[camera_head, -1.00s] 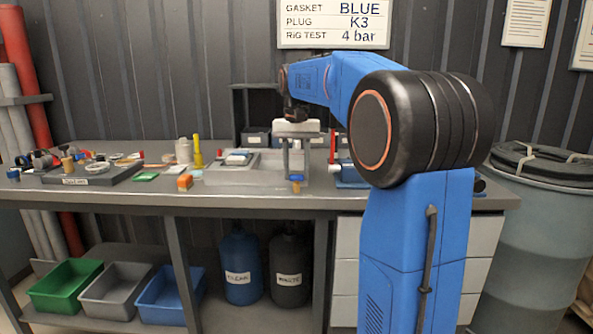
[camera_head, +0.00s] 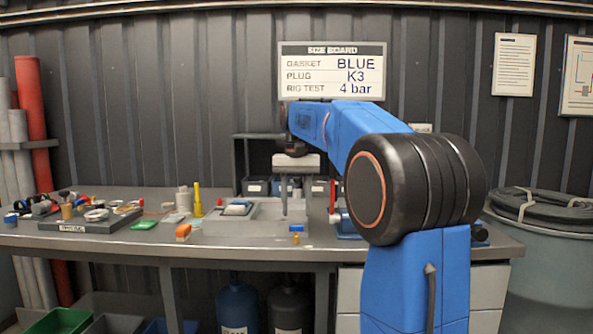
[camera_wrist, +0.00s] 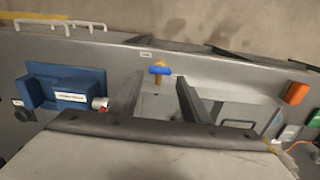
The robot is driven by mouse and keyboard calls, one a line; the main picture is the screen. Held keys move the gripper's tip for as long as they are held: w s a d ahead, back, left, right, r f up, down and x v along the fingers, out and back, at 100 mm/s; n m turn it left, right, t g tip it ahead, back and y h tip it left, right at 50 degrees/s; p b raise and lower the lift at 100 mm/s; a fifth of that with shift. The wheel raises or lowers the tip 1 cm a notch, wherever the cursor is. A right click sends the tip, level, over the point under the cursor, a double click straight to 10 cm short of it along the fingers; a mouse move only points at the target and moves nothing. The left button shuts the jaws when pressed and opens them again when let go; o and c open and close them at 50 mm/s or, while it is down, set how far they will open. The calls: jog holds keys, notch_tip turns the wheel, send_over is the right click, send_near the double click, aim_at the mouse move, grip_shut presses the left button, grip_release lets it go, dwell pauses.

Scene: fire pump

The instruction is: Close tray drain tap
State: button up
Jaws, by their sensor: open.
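The tray drain tap (camera_head: 297,228), with a blue handle and a brass body, sits at the front edge of the grey tray (camera_head: 235,228) on the bench. In the wrist view the blue handle (camera_wrist: 159,70) lies crosswise, beyond the fingertips and between their lines. My gripper (camera_head: 296,208) points down above the tray's right end, just above the tap. In the wrist view my gripper (camera_wrist: 156,86) has its two fingers apart with nothing between them. The tray's rim and floor show between the fingers. No contact with the tap is visible.
A blue fixture (camera_wrist: 72,90) stands beside the tray. An orange block (camera_head: 183,232) lies at the tray's other side. A dark parts tray (camera_head: 90,222) with small items is farther left. The bench's front strip near the tap looks clear.

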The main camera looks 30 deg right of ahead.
notch_tip(320, 180, up, 13)
dwell(0.4)
jog(key=shift+f, duration=0.15)
jog(key=s+a+f+n+t, duration=0.1)
jog(key=s+a+f, duration=0.4)
jog(key=s+f, duration=0.5)
jog(key=s+a+f+n+t, duration=0.2)
jog(key=s+a+f, duration=0.3)
jog(key=s+f, duration=0.5)
jog(key=s+a+f+n+t, duration=0.1)
jog(key=s+a+f+n, duration=0.3)
jog(key=s+f, duration=0.7)
notch_tip(320, 180, down, 6)
jog(key=shift+a+t, duration=0.4)
jog(key=shift+a, duration=0.7)
